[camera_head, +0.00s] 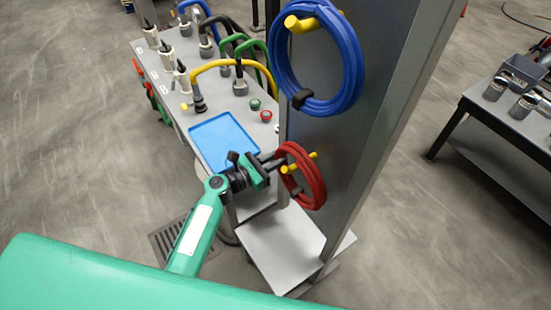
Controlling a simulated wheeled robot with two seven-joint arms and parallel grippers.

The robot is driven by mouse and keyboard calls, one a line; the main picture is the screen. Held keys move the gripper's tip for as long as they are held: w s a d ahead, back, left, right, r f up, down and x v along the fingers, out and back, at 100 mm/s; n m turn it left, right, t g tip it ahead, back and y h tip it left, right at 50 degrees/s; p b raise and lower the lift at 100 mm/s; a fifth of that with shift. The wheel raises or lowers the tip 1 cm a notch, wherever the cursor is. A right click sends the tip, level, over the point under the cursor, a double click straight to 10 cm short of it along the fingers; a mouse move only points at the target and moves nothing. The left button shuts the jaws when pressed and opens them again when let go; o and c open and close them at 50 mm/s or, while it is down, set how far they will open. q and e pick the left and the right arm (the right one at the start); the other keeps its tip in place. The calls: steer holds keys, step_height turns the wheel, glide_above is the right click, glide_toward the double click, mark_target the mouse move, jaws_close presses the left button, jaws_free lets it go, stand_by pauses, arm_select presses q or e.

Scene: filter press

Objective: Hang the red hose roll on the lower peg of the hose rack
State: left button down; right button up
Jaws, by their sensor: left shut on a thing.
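The red hose roll (319,185) hangs upright at the lower part of the hose rack (352,130), a tall grey post. My left gripper (277,163) is shut on the roll at its upper left side. The yellow lower peg (313,156) shows at the roll's opening, with the red ring around it in the picture. I cannot tell whether the roll's weight rests on the peg. Part of the peg is hidden by the hose. My right gripper is not in view.
A blue hose roll (355,70) hangs on the upper yellow peg (300,24). A grey bench (170,85) with a blue tray (222,140) and several coupled hoses stands left of the rack. A dark table (500,125) with metal fittings stands right. Floor between is clear.

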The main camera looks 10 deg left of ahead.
arm_select(q)
steer(key=shift+r, duration=0.1)
steer(key=c, duration=1.3)
jaws_free()
